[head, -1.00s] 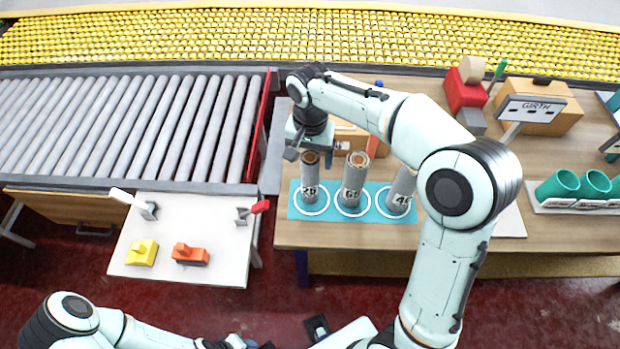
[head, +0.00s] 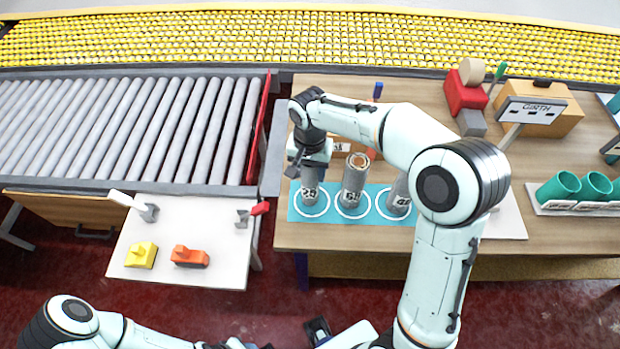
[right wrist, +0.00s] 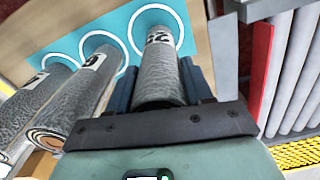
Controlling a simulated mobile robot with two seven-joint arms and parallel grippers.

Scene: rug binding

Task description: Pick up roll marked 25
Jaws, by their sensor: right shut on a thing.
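The roll marked 25 (head: 310,184) is a grey cylinder standing upright in the leftmost white ring of the blue mat (head: 332,215). My right gripper (head: 309,166) is over its top, with fingers on both sides. In the right wrist view the roll (right wrist: 160,75) sits between the fingers, its lower end still at the ring, and the gripper is shut on it. Its top is hidden by the gripper. My left arm shows at the bottom left of the head view, but its fingers cannot be made out clearly.
A second grey roll (head: 354,180) stands close to the right, and a third (head: 399,190) is partly hidden by my arm. Teal cups (head: 590,188) stand at the right. A white side table (head: 200,225) and a roller conveyor (head: 130,125) lie to the left.

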